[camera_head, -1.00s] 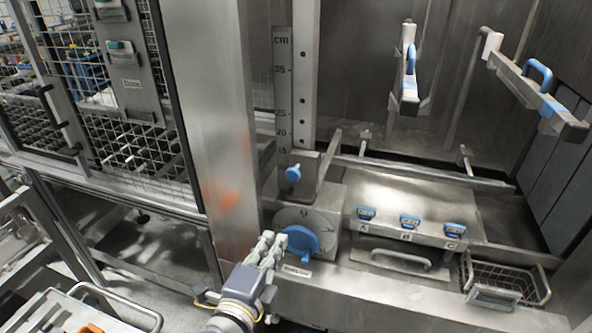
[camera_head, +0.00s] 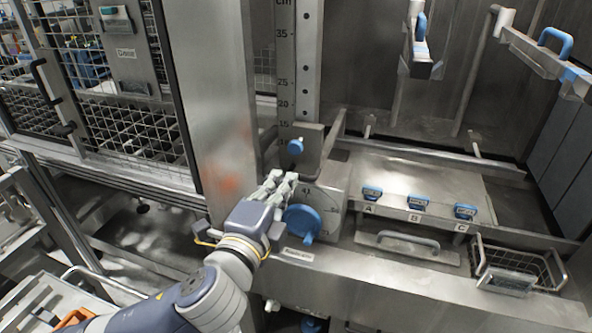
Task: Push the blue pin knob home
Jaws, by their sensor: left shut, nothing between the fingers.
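The blue pin knob (camera_head: 296,146) sticks out from a metal block at the foot of the upright cm scale (camera_head: 297,70). A short stretch of pin or its shadow shows beside it; how deep it sits I cannot tell. My left gripper (camera_head: 284,177) is shut and empty. Its fingertips point up and lie just below and left of the knob, apart from it in the picture. The gripper covers the left part of the dial plate. My right gripper is not in view.
A large blue handwheel (camera_head: 302,222) sits right beside my left gripper. Blue-handled pieces stand at labels A (camera_head: 372,192), B (camera_head: 418,202) and C (camera_head: 464,211). A wire basket (camera_head: 517,268) is at the right. A steel post (camera_head: 215,110) rises left of the scale.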

